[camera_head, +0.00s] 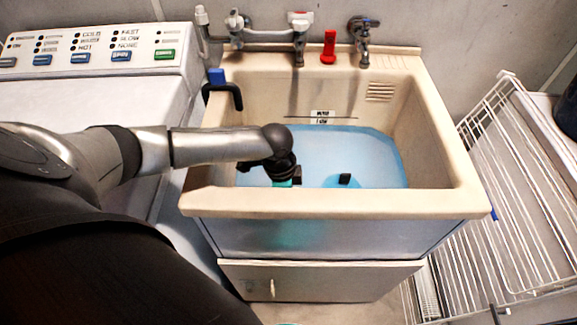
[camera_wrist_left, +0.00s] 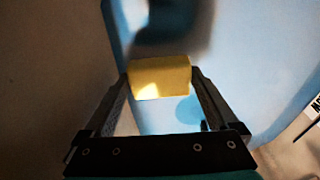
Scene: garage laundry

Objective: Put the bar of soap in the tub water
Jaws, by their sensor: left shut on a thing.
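The tub (camera_head: 330,205) is a beige utility sink with pale blue water (camera_head: 365,150) in it. My left arm reaches over the tub's left side, and my left gripper (camera_head: 288,182) points down inside the tub, near its front left. In the left wrist view, the gripper is shut on the yellow bar of soap (camera_wrist_left: 160,77), held between its two fingertips. Blue water lies behind the soap in that view. I cannot tell whether the soap touches the water. The head view hides the soap. My right gripper is not in view.
A small black object (camera_head: 345,179) shows in the water right of the gripper. Taps (camera_head: 363,35) and a red object (camera_head: 329,47) are at the tub's back edge. A washing machine (camera_head: 100,75) stands left, a white wire rack (camera_head: 520,180) right.

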